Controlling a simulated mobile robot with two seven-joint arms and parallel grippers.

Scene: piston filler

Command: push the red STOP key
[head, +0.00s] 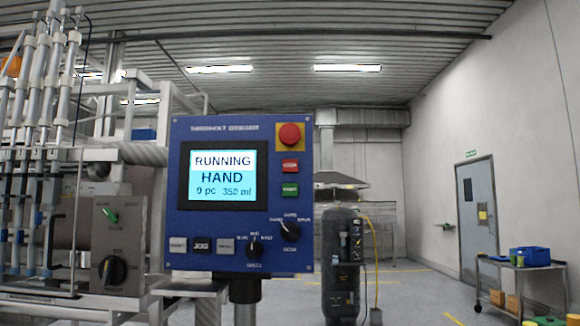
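A blue control panel (187,258) stands upright on a dark post in the middle of the head view. The small red key (290,166) is on its right side, with white lettering too small to read surely. It sits between a large red mushroom button (290,135) on a yellow square above and a green key (290,190) below. The panel screen (222,175) reads RUNNING, HAND, 9 pc 350 ml. Neither of my grippers is in view.
Below the screen are several keys, one marked JOG (201,246), and two black rotary knobs (289,231). Filler machinery (40,150) fills the left. A dark cylindrical unit (342,285) stands right of the panel. A trolley (520,268) with boxes is at far right.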

